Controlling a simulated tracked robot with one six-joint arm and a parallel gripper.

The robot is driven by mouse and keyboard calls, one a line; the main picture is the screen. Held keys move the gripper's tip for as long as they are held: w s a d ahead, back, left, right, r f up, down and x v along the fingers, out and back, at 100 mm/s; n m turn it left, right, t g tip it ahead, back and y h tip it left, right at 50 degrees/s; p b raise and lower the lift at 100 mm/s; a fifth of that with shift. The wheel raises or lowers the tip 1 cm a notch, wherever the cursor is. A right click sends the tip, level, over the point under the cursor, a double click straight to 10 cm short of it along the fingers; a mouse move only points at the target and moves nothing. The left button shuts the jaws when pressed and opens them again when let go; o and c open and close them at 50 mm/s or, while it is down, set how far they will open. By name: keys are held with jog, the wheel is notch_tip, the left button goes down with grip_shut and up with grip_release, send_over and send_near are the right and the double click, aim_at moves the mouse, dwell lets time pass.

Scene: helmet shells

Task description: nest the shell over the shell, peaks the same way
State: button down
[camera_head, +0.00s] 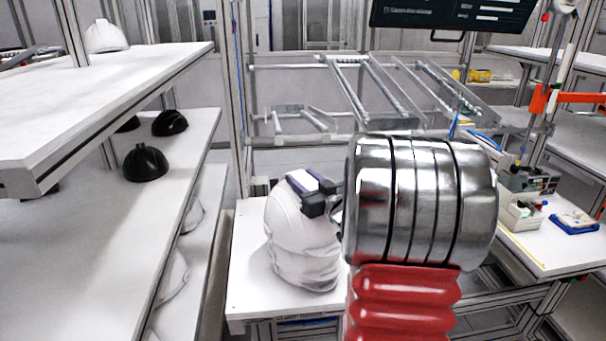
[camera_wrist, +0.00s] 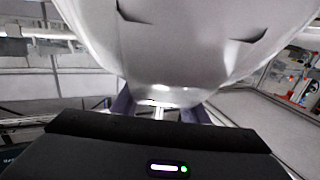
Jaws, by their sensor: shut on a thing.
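A white helmet shell (camera_head: 288,222) is held tilted above the small white table, and it fills the upper part of the wrist view (camera_wrist: 185,50). My gripper (camera_head: 318,200) is shut on its edge; in the wrist view the two fingers (camera_wrist: 160,110) meet the shell's near rim. Directly below is another white shell form (camera_head: 308,270) on the table, which looks like one shell or a small stack. The held shell overlaps it in the picture; I cannot tell whether they touch. Neither peak's direction is clear. My arm hides the area to the right.
The white table (camera_head: 250,290) has bare surface left of the shells. A metal roller rack (camera_head: 350,90) stands behind. Left shelves carry black shells (camera_head: 145,163) and a white shell (camera_head: 106,36). A right bench holds bins (camera_head: 520,215) and a blue tray (camera_head: 574,223).

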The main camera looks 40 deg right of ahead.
jog(key=shift+f, duration=1.8)
dwell(1.0)
jog(key=c, duration=1)
grip_release()
jog(key=shift+f, duration=0.1)
jog(key=shift+s, duration=0.1)
jog(key=s+a, duration=0.1)
jog(key=s, duration=0.8)
jog(key=s+a, duration=0.1)
jog(key=s, duration=0.3)
jog(key=shift+s+a, duration=0.15)
jog(key=shift+a, duration=0.2)
